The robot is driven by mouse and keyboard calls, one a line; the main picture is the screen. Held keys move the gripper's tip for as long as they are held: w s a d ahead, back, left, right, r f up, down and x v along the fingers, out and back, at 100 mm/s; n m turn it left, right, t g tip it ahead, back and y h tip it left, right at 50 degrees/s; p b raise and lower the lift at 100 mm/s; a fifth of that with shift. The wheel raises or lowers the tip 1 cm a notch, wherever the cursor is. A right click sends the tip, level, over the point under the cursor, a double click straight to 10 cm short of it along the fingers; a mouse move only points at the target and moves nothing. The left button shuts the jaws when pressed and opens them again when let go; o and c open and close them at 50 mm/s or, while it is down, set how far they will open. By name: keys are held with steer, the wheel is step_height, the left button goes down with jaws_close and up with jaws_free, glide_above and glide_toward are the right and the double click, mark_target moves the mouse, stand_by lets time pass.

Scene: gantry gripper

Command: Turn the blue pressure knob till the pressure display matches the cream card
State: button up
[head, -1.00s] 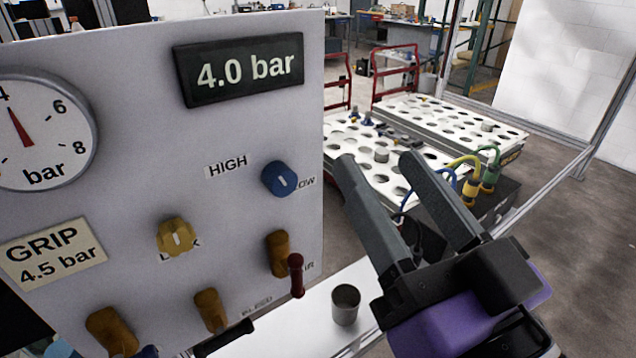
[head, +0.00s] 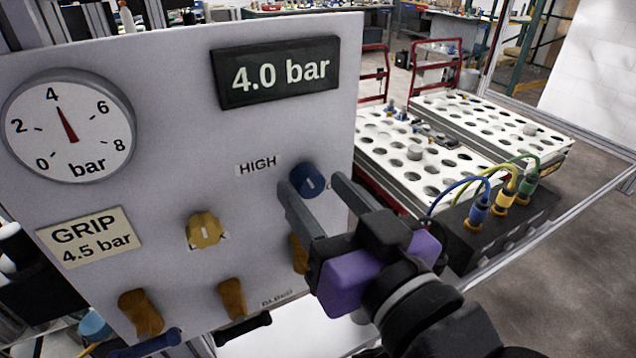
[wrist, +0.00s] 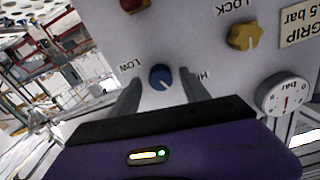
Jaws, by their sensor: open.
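The blue pressure knob (head: 307,181) is on the white panel, right of the HIGH label, with a white pointer line on its face. The pressure display (head: 275,72) reads 4.0 bar. The cream card (head: 90,238) reads GRIP 4.5 bar. My gripper (head: 312,196) is open in front of the panel by the knob, its fingers pointing at the panel. In the wrist view the knob (wrist: 161,77) shows between the two spread fingers (wrist: 158,88), with a gap on each side. I cannot tell how far the fingertips are from the panel.
A round gauge (head: 68,126) has its needle near 4. A yellow knob (head: 205,230) labelled LOCK sits left of my gripper, with orange-brown handles (head: 232,298) below. Right of the panel are a black block with coloured hoses (head: 495,215) and perforated white tables (head: 440,165).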

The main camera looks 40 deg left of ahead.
steer(key=shift+w+a, duration=0.1)
steer(key=shift+a, duration=0.2)
jaws_close()
steer(key=m+p, duration=0.2)
steer(key=p, duration=0.1)
steer(key=shift+r, duration=0.25)
steer(key=shift+f+m+p, duration=0.25)
steer(key=shift+m+p, duration=0.7)
steer(key=shift+m, duration=0.65)
jaws_free()
steer(key=shift+d, duration=0.1)
